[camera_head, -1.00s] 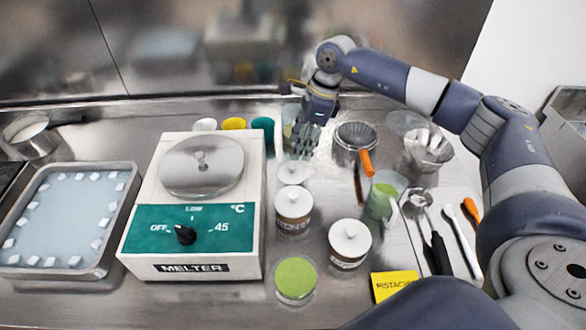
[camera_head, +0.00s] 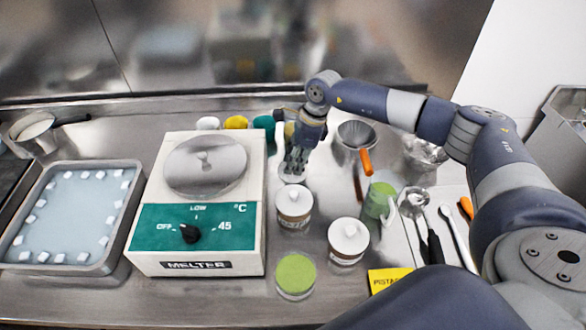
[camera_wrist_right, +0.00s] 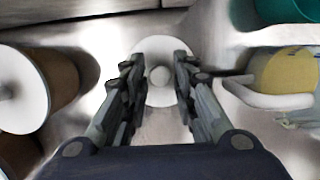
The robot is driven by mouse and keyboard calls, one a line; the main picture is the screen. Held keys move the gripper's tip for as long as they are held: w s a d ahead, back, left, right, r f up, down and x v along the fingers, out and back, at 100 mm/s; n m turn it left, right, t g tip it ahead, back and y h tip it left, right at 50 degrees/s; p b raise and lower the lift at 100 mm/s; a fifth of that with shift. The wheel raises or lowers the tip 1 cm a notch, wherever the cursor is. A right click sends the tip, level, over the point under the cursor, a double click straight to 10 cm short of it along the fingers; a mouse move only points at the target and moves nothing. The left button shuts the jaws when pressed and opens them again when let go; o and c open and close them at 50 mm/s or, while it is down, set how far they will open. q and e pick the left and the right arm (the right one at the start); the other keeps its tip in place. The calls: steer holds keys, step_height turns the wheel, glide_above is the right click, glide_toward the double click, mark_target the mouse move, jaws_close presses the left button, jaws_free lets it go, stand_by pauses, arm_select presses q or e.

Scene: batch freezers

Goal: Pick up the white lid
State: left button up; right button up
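The white lid (camera_head: 291,178) lies on the steel counter behind the nearest lidded jar, partly hidden by my right gripper in the head view. It is round with a small knob, and it shows in the wrist view (camera_wrist_right: 160,94). My right gripper (camera_head: 294,167) points down over it. In the wrist view its two fingers (camera_wrist_right: 158,84) are apart, one on each side of the knob, with no visible grip on it. My left gripper is not in view.
Two jars with white lids (camera_head: 294,199) (camera_head: 349,238) stand in front. A melter (camera_head: 198,225) is at the left, a green-topped jar (camera_head: 295,275) at the front.

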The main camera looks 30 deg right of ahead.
steer(key=shift+c, duration=1.1)
steer(key=shift+r, duration=0.1)
